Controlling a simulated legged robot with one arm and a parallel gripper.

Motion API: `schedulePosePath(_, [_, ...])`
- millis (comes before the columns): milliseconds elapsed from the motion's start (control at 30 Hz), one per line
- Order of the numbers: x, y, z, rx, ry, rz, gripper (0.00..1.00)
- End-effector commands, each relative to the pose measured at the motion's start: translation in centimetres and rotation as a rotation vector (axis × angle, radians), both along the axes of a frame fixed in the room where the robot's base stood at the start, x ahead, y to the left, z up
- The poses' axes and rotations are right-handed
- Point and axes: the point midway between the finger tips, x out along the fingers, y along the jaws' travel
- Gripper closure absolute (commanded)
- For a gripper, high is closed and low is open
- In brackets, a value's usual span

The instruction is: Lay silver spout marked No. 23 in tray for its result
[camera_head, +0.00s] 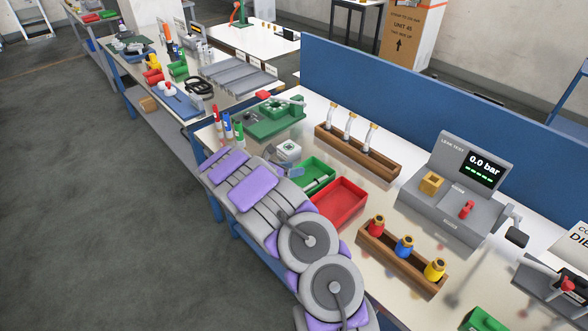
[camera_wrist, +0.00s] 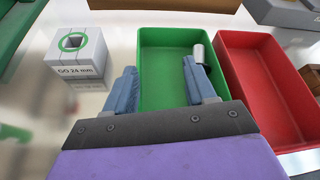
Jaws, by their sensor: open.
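A small silver cylinder (camera_wrist: 199,54), perhaps the spout, shows at the right side of the green tray (camera_wrist: 145,70), beside my right fingertip. No number is readable on it, and I cannot tell if it touches the finger. The red tray (camera_wrist: 262,80) right of the green one looks empty. My gripper (camera_wrist: 158,80) is open, its blue fingers apart over the near part of the green tray. In the head view the green tray (camera_head: 327,164) and red tray (camera_head: 340,205) lie beside my arm. A grey block gauge (camera_wrist: 80,58) marked "GO 24 mm" stands left of my gripper.
A wooden rack (camera_head: 360,153) holds three upright spouts behind the trays. A leak tester (camera_head: 452,190) reading 0.0 bar stands right. Another wooden rack (camera_head: 395,262) holds red, blue and yellow pieces. A green fixture (camera_head: 268,120) and markers stand left. A blue panel (camera_head: 400,85) borders the back.

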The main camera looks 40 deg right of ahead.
Motion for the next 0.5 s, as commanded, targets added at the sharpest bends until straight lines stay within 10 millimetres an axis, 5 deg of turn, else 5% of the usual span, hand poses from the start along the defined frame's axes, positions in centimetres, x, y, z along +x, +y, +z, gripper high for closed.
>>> schedulePosePath(267, [-0.1,-0.2,0.0,0.007,0.001,-0.002,0.45])
schedulePosePath(500, [0.2,3.7,1.7,0.002,-0.002,0.004,0.45])
